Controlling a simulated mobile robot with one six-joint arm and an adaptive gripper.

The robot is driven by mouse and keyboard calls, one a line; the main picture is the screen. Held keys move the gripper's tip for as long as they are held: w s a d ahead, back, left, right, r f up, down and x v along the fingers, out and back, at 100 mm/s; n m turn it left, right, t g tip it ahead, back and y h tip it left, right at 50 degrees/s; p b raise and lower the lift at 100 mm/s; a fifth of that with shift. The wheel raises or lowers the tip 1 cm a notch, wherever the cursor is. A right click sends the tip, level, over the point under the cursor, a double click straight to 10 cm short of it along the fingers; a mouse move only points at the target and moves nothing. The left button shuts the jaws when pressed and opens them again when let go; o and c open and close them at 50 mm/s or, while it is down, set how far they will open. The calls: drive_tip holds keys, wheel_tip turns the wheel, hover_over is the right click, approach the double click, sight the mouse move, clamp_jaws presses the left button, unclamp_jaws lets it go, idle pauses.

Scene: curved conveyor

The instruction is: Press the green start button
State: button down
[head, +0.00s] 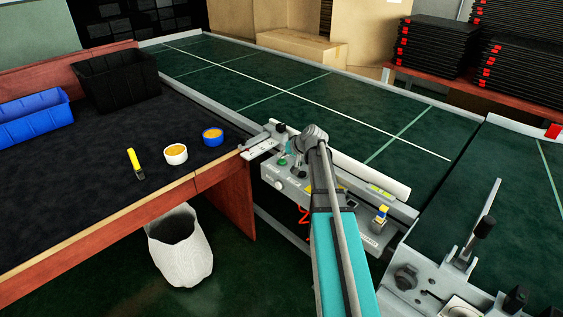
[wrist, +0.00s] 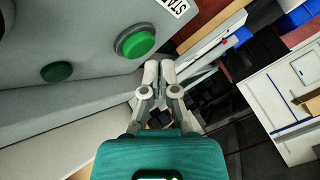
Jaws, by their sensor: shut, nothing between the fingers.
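The green start button (wrist: 134,41), round with a grey-green collar, sits on the grey panel (wrist: 80,25) in the wrist view, beside a white label of which "STA" can be read. A second, darker green round piece (wrist: 56,72) is on the same panel to the left. My gripper (wrist: 158,68) is shut and empty. Its fingertips appear just right of and below the start button; I cannot tell the gap to the panel. In the head view the grey control box (head: 270,176) is at the conveyor's near edge, partly hidden by my arm.
The dark table (head: 90,210) holds a yellow-handled tool (head: 135,163), white roll (head: 175,154), blue roll (head: 213,136), black crate (head: 115,80) and blue bins (head: 35,118). A white bin (head: 180,247) stands below. The green conveyor belt (head: 240,90) is empty.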

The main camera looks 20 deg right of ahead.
sight(282, 162)
drive_tip(key=shift+f+b, duration=0.85)
idle(1.6)
drive_tip(key=shift+r, duration=0.15)
drive_tip(key=shift+r+p, duration=0.75)
drive_tip(key=shift+p, duration=0.15)
drive_tip(key=shift+r+p, duration=2.5)
drive_tip(key=shift+a, duration=0.1)
